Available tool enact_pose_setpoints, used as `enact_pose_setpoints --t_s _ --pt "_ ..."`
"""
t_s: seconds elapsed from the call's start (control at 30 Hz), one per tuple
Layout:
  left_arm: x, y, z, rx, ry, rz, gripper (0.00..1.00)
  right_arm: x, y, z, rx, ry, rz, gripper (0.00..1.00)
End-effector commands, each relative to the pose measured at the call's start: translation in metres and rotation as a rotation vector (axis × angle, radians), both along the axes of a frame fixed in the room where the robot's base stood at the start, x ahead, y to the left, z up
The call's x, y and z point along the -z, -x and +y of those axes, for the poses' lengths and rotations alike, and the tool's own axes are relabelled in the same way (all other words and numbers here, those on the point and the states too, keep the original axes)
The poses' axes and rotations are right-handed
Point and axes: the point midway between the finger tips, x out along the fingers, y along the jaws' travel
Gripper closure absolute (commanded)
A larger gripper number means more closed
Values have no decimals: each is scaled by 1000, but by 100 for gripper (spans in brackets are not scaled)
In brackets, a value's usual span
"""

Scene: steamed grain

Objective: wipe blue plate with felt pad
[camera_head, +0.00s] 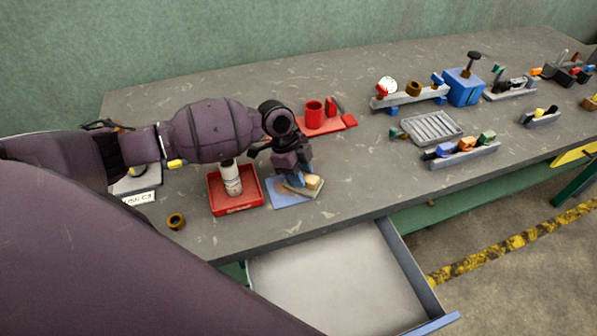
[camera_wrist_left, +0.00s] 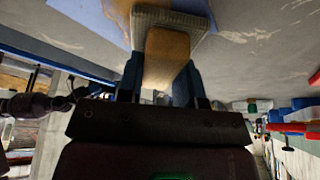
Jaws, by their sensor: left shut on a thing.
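The blue plate (camera_head: 278,196) lies flat near the front edge of the table, right of the red tray. My left gripper (camera_head: 299,178) is above the plate and shut on the felt pad (camera_head: 314,183), a tan block with a greyish layer. The pad is over the plate's right part, low against it; I cannot tell whether it touches. In the left wrist view the pad (camera_wrist_left: 167,52) sits between the two blue fingers, and part of the blue plate (camera_wrist_left: 103,14) shows beyond it. My right gripper is not in view.
A red tray (camera_head: 214,200) with a white bottle (camera_head: 231,180) stands left of the plate. A brass ring (camera_head: 176,221) lies at the front left. A red holder with a red cup (camera_head: 313,115) is behind. An open drawer (camera_head: 335,275) juts out below the table's front edge.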

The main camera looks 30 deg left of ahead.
Motion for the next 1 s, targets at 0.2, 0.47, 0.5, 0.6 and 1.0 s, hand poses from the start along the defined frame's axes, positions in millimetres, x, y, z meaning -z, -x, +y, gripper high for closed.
enact_pose_setpoints --t_s 0.2,0.47,0.5,0.6,1.0 --pt "-1 9 8 -1 -2 0 100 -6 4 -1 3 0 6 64" --pt "2 24 21 -1 -2 4 100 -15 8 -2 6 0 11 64" --pt "2 26 23 -1 -3 4 100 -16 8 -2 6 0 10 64" --pt "4 29 26 0 -3 3 100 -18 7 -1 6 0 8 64" --pt "4 45 40 -2 -5 10 100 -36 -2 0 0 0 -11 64"
